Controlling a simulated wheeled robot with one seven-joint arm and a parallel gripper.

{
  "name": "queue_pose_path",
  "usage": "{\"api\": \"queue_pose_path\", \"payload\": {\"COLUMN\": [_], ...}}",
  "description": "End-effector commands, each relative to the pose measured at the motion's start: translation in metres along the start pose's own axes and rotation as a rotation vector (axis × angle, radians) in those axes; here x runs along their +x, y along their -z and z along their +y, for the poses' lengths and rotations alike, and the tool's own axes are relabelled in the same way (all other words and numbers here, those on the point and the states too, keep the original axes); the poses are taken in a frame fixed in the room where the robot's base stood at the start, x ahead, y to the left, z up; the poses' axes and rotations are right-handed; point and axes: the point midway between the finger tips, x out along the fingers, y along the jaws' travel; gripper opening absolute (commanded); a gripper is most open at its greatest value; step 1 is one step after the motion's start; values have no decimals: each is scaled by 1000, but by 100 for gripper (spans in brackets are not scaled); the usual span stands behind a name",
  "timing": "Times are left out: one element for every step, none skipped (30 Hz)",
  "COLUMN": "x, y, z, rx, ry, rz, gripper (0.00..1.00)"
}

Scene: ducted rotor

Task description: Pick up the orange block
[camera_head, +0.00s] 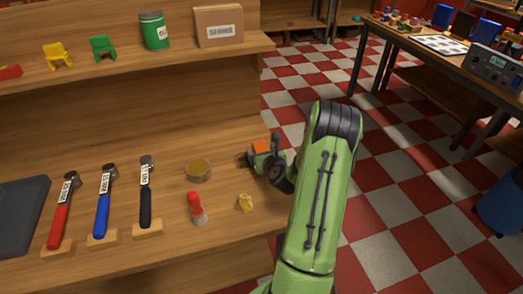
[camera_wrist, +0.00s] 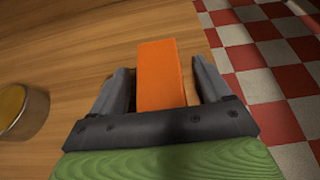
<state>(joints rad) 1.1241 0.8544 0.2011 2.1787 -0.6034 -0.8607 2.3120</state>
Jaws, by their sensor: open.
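The orange block (camera_wrist: 161,75) lies between the two fingers of my gripper (camera_wrist: 163,80) in the wrist view. The fingers are open, with a gap on each side of the block. In the head view the orange block (camera_head: 261,146) shows as a small orange patch near the right end of the lower shelf. My gripper (camera_head: 250,157) is there too, partly hidden behind my green arm. The lower part of the block is hidden by the gripper in the wrist view.
A round tin (camera_head: 198,170) stands left of my gripper. Several labelled tools, including a black-handled one (camera_head: 146,190), stand further left. The shelf's right edge is close, above the checkered floor (camera_head: 400,200).

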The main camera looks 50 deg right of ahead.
Motion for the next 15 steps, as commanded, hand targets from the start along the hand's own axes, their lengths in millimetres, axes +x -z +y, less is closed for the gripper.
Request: {"api": "queue_pose_path", "payload": {"x": [4,5,6,6,6,6,5,5,5,5,5,5,5,5,5], "y": [-2,-1,0,0,0,0,0,0,0,0,0,0,0,0,0], "z": [1,0,0,0,0,0,0,0,0,0,0,0,0,0,0], "rx": [0,0,1,1,1,1,1,1,1,1,1,1,1,1,1], "ry": [-1,-1,0,0,0,0,0,0,0,0,0,0,0,0,0], "rz": [-1,0,0,0,0,0,0,0,0,0,0,0,0,0,0], "gripper": [78,78,78,78,78,78,78,75,68,64,59,53,49,44,38]}}
